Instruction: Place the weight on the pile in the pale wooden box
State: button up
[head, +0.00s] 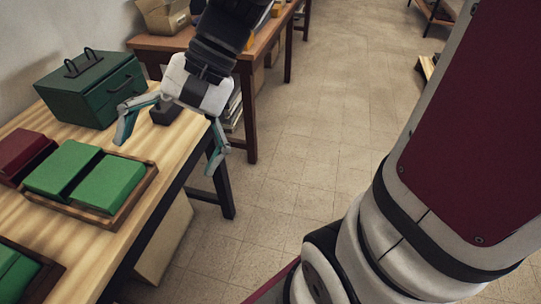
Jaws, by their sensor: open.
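A small dark grey block with a knob on top (164,112), which looks like the weight, stands on the wooden table near its right edge. My gripper (166,152) is open and empty, its two fingers spread wide. The block shows between the fingers, below the palm; the exact height gap is hard to tell. A brown wooden box (146,186) nearer on the table holds two green folded piles (107,183) side by side. A darker wooden box (47,283) with green pieces is cut off at the lower left. Which box is the pale one is not certain.
A dark green metal case (88,88) with handles stands behind at the left. A dark red pile (22,153) lies left of the brown box. A second table (155,43) with a cardboard box (165,14) is at the back. The tiled floor (320,130) at right is open.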

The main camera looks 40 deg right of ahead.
jog(key=s+d+n+t+h, duration=0.1)
jog(key=s+d+n+h, duration=0.5)
jog(key=s+d, duration=0.3)
jog(key=s+h, duration=0.1)
jog(key=s, duration=0.3)
jog(key=shift+s+d+r+n+t, duration=0.25)
jog(key=shift+r+n+t, duration=0.15)
jog(key=shift+s+d+h, duration=0.2)
jog(key=shift+d+h, duration=0.15)
jog(key=shift+h, duration=0.05)
jog(key=shift+c, duration=0.2)
